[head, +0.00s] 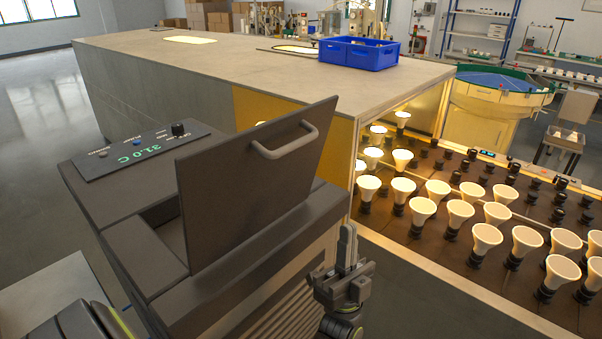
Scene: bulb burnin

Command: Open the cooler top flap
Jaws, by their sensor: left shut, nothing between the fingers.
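The cooler (215,310) is a dark brown box at the front left, with a panel reading 31.0 C (130,152) on its top. Its top flap (235,190) stands raised and steeply tilted, with a light grey bar handle (290,145) near its upper edge. Part of the opening shows to the left of the flap; the flap hides the rest. My left gripper (347,240) is beside the cooler's right side, fingers pointing up, shut and empty. It is apart from the flap and handle. My right gripper is not in view.
A large bench (250,60) stands behind the cooler, with a blue crate (358,53) on top. A rack with several lit bulbs (458,213) fills the right. Grey floor (400,305) lies between cooler and rack. A pale surface (50,290) is at the lower left.

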